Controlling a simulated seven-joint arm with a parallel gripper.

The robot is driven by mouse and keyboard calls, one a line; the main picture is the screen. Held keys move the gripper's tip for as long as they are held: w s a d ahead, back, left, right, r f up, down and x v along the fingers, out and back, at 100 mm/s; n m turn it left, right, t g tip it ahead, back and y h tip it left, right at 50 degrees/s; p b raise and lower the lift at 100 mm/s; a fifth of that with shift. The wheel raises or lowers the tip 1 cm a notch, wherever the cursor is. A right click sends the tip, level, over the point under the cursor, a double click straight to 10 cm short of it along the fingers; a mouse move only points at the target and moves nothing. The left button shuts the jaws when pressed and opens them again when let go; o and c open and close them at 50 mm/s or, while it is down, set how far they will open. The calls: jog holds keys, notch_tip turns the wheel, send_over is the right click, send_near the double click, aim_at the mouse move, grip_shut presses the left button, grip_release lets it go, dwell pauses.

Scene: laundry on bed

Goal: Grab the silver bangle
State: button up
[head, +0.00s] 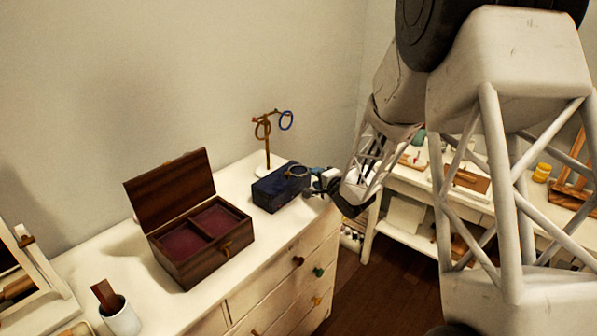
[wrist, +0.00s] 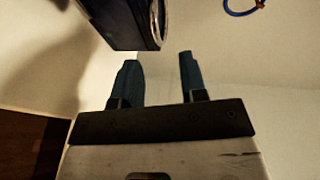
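The silver bangle (head: 298,171) lies on top of a dark blue box (head: 279,190) near the back right of the dresser. In the wrist view, part of the silver bangle (wrist: 161,22) shows at the edge of the blue box (wrist: 118,22), beyond my fingertips. My gripper (head: 318,178) is just right of the blue box, close to the bangle. In the wrist view, my gripper (wrist: 159,60) has its two blue fingers apart with nothing between them. The exact gap to the bangle is hard to tell.
A stand (head: 267,145) behind the blue box holds a blue bangle (head: 286,120) and a brownish bangle (head: 262,128). An open wooden box (head: 199,250) and a white cup (head: 121,318) stand farther left on the dresser (head: 262,270). A cluttered desk (head: 440,180) is at right.

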jog(key=shift+x, duration=2.55)
jog(key=shift+d, duration=0.1)
grip_shut()
